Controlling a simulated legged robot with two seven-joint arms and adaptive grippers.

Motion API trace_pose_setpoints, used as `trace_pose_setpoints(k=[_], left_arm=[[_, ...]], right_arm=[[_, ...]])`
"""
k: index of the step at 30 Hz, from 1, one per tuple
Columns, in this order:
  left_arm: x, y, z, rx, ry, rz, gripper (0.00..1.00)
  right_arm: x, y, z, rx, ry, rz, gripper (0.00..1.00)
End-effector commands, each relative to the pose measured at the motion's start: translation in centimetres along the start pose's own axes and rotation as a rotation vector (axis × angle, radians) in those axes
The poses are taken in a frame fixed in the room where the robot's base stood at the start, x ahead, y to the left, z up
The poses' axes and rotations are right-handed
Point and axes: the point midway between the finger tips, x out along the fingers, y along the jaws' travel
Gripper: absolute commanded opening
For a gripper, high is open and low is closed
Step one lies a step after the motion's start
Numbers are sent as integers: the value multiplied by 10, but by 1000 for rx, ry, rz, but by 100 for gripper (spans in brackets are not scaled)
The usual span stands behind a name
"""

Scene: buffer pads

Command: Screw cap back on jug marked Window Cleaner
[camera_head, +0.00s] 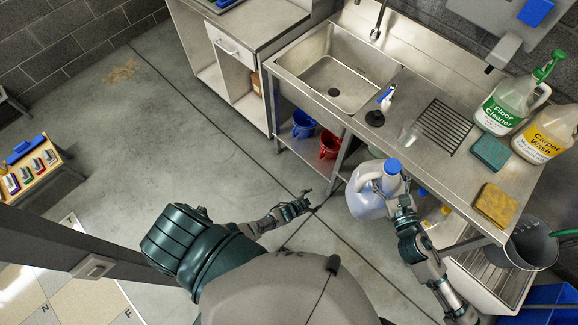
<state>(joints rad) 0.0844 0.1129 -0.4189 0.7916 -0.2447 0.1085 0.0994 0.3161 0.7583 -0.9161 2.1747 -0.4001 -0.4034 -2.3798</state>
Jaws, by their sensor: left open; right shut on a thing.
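A translucent jug (366,204) with a pale blue tint is in front of the counter's front edge, tilted. A blue cap (393,167) sits at its mouth; how tightly it sits cannot be told. No label shows on the side of the jug facing me. My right gripper (405,192) is shut at the right side of the jug by its neck, holding it; the exact finger contact is hidden. My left gripper (303,203) is open and empty, over the floor to the left of the jug and apart from it.
The steel sink counter (395,130) holds a Floor Cleaner jug (507,105), a Carpet Wash jug (545,136), a green sponge (491,152), a yellow sponge (495,205) and a spray bottle (386,98). Blue (303,124) and red (329,146) buckets stand below.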

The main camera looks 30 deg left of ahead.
Motion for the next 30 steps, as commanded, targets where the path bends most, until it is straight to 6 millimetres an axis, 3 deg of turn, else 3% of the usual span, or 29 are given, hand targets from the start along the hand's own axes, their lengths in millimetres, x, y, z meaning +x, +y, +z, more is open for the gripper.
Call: trace_pose_setpoints(k=[1,6,9,12,15,19,30], left_arm=[[-16,14,45,-45,-91,2,74],[-80,60,174,-179,-379,10,74],[-126,89,236,-249,-533,18,74],[-170,115,283,-303,-661,29,74],[-205,134,314,-345,-755,37,74],[-232,149,336,-376,-826,44,74],[-241,153,342,-385,-850,46,74]], right_arm=[[1,-1,4,-2,-9,-1,0],[1,-1,4,-2,-9,-1,0],[1,-1,4,-2,-9,0,0],[1,-2,4,-2,-8,0,0],[2,-2,4,-1,-8,0,0],[2,-2,3,-1,-8,0,0],[2,-3,7,-4,-17,-1,0]])
